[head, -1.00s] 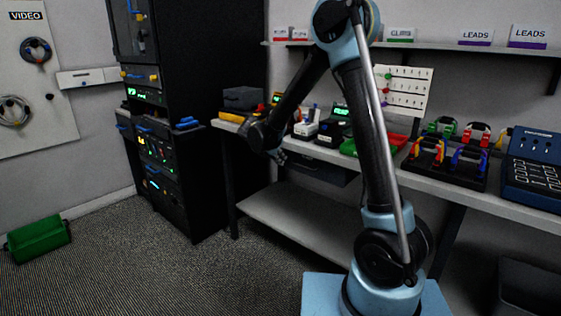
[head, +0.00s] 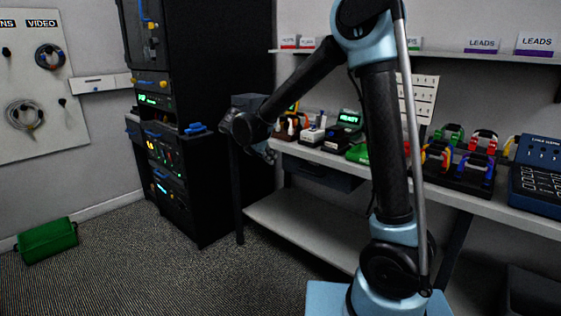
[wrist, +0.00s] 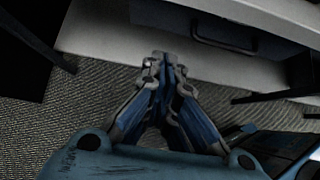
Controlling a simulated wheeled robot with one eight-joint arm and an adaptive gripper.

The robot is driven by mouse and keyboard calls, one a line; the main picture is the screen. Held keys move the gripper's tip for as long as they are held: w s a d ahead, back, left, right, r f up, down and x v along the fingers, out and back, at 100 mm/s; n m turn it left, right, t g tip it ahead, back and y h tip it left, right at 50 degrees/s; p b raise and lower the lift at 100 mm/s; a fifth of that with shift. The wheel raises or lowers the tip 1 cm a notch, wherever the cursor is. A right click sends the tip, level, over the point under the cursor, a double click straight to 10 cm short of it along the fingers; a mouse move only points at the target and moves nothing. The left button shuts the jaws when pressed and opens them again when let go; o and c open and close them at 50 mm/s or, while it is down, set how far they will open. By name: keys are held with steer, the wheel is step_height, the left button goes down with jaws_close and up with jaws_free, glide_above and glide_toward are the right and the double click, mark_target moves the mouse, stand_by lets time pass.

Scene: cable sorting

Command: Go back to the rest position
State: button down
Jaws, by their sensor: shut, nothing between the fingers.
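My gripper (head: 268,155) hangs at the end of my bent arm, in front of the left end of the workbench (head: 305,212). In the wrist view my gripper (wrist: 164,62) has its fingertips together with nothing between them. Below and beyond the fingers I see carpet and the bench's pale lower shelf (wrist: 105,40). No cable is in the gripper.
A black equipment rack (head: 185,195) stands left of my gripper. Several devices and a rack of coloured leads (head: 462,165) sit on the bench. A green case (head: 47,240) lies on the floor at left. The carpet (head: 130,270) between is clear.

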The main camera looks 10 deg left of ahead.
steer(key=s+d+r+m+g, duration=0.1)
steer(key=s+d+m, duration=0.3)
steer(key=d, duration=0.5)
steer(key=s+d+r+m+g+y, duration=0.1)
steer(key=s+d+m+g, duration=0.15)
steer(key=d+m, duration=0.45)
steer(key=s+d+m+g, duration=0.15)
steer(key=s+d, duration=0.25)
steer(key=d, duration=0.8)
steer(key=s+d+f+m+y, duration=0.2)
steer(key=s+d+f+m, duration=0.2)
steer(key=s+m, duration=0.4)
steer(key=s+d+f+m+y, duration=0.2)
steer(key=s+d+f+m, duration=0.3)
steer(key=s+m, duration=0.3)
steer(key=shift+s+d+f, duration=0.2)
steer(key=shift+s+f, duration=0.15)
steer(key=shift+s, duration=1.75)
steer(key=shift+m, duration=0.25)
